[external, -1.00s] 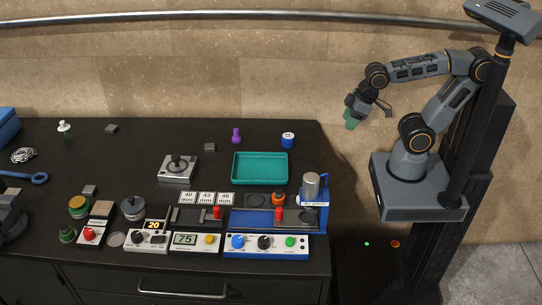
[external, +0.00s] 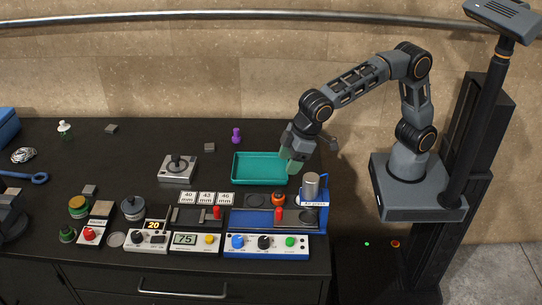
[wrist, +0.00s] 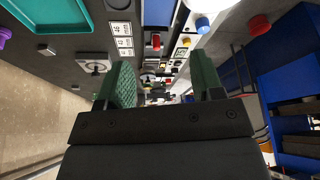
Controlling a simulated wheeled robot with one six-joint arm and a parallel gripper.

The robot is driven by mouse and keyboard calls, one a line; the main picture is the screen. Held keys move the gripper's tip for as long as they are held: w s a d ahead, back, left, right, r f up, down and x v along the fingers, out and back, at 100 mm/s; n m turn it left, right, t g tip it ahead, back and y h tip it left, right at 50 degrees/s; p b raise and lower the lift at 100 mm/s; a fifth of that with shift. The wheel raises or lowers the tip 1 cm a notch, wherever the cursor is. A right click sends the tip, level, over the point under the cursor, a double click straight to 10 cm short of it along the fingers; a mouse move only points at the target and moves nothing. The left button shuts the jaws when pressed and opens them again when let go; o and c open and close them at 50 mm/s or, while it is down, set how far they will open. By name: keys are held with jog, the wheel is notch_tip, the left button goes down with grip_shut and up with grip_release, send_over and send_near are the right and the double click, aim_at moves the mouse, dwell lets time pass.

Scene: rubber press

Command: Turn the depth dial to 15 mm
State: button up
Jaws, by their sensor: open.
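The labels on the dials are too small to read, so I cannot tell for sure which knob is the depth dial. My gripper (external: 291,162) is open and empty above the right end of the teal tray, behind the press and apart from every dial. Its green-padded fingers frame the wrist view (wrist: 162,85).
A metal cylinder (external: 312,186) stands at the press's right side. The teal tray (external: 257,182) lies behind. A "75" display unit (external: 196,243), number cards (external: 207,198), a joystick box (external: 177,168) and a red-knobbed unit (external: 91,234) crowd the left.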

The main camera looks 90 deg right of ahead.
jog(key=n, duration=0.1)
send_near(264, 239)
jog(key=shift+y, duration=0.3)
jog(key=p+x, duration=0.2)
jog(key=x, duration=0.5)
jog(key=shift+w+d+f+p, duration=0.1)
jog(key=shift+w+f+p, duration=0.1)
jog(key=shift+f+p, duration=0.1)
jog(key=shift+x, duration=0.85)
jog(key=shift+c, duration=0.2)
jog(key=c, duration=0.9)
jog(key=shift+o, duration=0.2)
jog(key=shift+f, duration=0.1)
